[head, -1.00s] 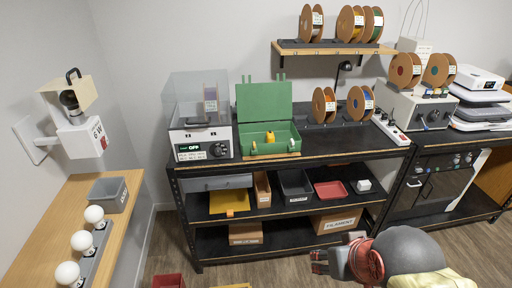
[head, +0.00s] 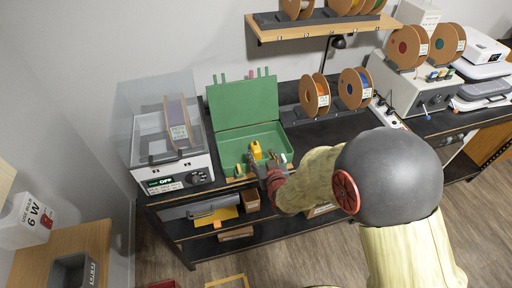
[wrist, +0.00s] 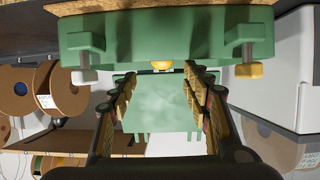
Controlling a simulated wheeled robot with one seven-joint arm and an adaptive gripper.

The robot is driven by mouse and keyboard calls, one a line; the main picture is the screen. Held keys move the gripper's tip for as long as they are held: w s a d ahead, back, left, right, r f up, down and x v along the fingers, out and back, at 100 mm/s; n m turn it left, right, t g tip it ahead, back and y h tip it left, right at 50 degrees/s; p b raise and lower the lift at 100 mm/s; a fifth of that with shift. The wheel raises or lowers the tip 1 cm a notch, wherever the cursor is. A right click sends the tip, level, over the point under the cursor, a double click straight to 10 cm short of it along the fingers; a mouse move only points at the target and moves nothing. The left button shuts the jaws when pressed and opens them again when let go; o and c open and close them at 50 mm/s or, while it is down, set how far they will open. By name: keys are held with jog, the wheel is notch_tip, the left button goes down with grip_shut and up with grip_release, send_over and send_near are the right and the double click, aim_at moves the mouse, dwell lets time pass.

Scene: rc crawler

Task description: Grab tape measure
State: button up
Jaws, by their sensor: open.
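The yellow tape measure (head: 256,149) sits inside the open green toolbox (head: 228,148) on the bench top, near the box's front. My gripper (head: 262,163) is at the front side of the toolbox, very close to the tape measure. In the wrist view, where the scene looks upside down, my gripper (wrist: 160,76) has its two fingers apart with nothing between them. A small part of the tape measure (wrist: 161,65) shows past the toolbox's front wall (wrist: 160,35), lined up between the fingers. The wall hides most of it there.
A clear-lidded machine (head: 172,175) stands left of the toolbox. Filament spools (head: 314,95) stand to its right. A shelf with more spools (head: 320,28) hangs above. The green lid (head: 242,103) stands raised behind the box. The box's front carries latches (wrist: 85,60).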

aim_at(257, 147)
jog(key=shift+x, duration=1.15)
jog(key=shift+b+x, duration=0.45)
jog(key=shift+x, duration=2.3)
jog(key=shift+a+r, duration=0.1)
jog(key=shift+a, duration=0.1)
jog(key=shift+c, duration=0.9)
grip_shut()
